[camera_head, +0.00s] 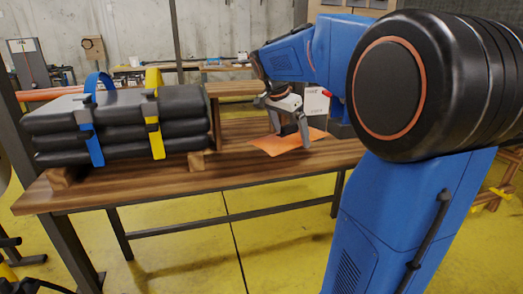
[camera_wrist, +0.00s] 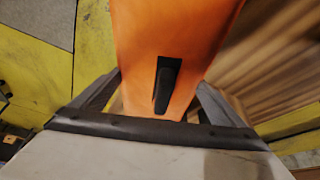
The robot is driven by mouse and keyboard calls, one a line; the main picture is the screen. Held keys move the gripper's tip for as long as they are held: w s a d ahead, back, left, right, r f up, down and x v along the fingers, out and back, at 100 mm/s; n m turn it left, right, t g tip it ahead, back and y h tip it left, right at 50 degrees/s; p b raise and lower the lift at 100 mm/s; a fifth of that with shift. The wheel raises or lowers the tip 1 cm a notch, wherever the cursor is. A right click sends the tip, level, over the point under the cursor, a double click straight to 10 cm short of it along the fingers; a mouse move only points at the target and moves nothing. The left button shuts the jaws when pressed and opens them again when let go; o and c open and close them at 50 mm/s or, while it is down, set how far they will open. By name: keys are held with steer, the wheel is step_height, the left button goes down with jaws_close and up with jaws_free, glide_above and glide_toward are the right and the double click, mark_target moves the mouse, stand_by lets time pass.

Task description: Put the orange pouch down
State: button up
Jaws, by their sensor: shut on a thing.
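The orange pouch (camera_head: 275,145) is flat and lies low over the wooden table (camera_head: 235,170), near its front edge and right of centre. I cannot tell whether it touches the tabletop. In the wrist view the pouch (camera_wrist: 190,30) fills the upper middle, with a black strip (camera_wrist: 165,85) on its face. My gripper (camera_head: 291,138) reaches down from the right, with its fingers at the pouch. In the wrist view the fingers lie on both sides of the pouch's near end and are shut on it. The exact contact is partly hidden.
A stack of black rolled bundles (camera_head: 120,122) with blue (camera_head: 94,148) and yellow (camera_head: 155,130) straps stands on wooden blocks at the table's left. A raised wooden shelf (camera_head: 232,89) is behind the pouch. The table's front strip between the stack and the pouch is clear.

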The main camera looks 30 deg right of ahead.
glide_above(262, 159)
steer(key=shift+s+f, duration=0.2)
steer(key=shift+f, duration=3.05)
steer(key=shift+w+a+f, duration=0.1)
steer(key=shift+w+f, duration=0.05)
steer(key=shift+f, duration=0.1)
steer(key=shift+f, duration=0.1)
steer(key=o, duration=1)
